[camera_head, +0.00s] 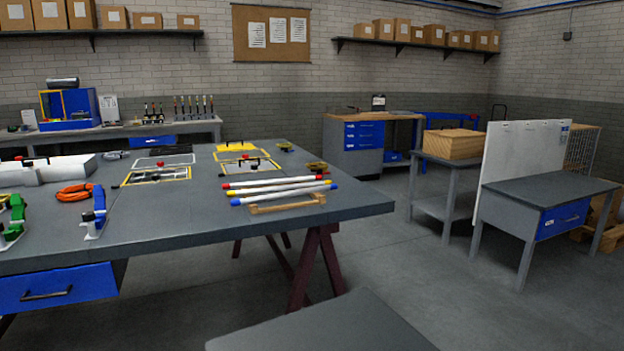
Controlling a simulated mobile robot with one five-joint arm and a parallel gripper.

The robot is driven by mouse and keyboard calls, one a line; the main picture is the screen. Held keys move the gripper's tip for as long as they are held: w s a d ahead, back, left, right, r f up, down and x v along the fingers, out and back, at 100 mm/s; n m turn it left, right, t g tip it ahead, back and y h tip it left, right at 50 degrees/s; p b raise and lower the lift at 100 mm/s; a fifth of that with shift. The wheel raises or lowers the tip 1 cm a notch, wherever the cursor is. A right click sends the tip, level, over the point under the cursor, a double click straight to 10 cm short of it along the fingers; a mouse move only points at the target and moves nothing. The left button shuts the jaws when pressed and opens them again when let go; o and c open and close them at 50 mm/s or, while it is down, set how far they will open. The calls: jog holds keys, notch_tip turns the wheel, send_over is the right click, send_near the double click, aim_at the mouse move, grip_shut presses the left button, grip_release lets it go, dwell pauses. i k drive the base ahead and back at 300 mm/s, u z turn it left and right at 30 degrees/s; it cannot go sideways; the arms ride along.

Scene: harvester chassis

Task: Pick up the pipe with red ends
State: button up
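The pipe with red ends (272,182) is a thin white tube. It lies on the right part of the large grey workbench (160,232), the farthest back of three white pipes side by side. A pipe with yellow ends (280,188) lies close in front of it, and a pipe with blue ends (284,195) lies nearest the front. A low wooden rack (288,206) shows at the front of the pipes. Whether the red-ended pipe touches its neighbour is too small to tell. My gripper is not in view.
Yellow and white frames with small parts (157,176) lie behind and left of the pipes. An orange cable coil (74,192) and green-handled tools (14,218) are at the left. The bench's front right top is clear. Open floor (425,275) lies to the right.

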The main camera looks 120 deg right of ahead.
aim_at(295, 179)
jog(key=u, duration=0.05)
jog(key=k, duration=2.2)
jog(key=z, duration=1.6)
jog(key=i, duration=1)
jog(key=u, duration=0.05)
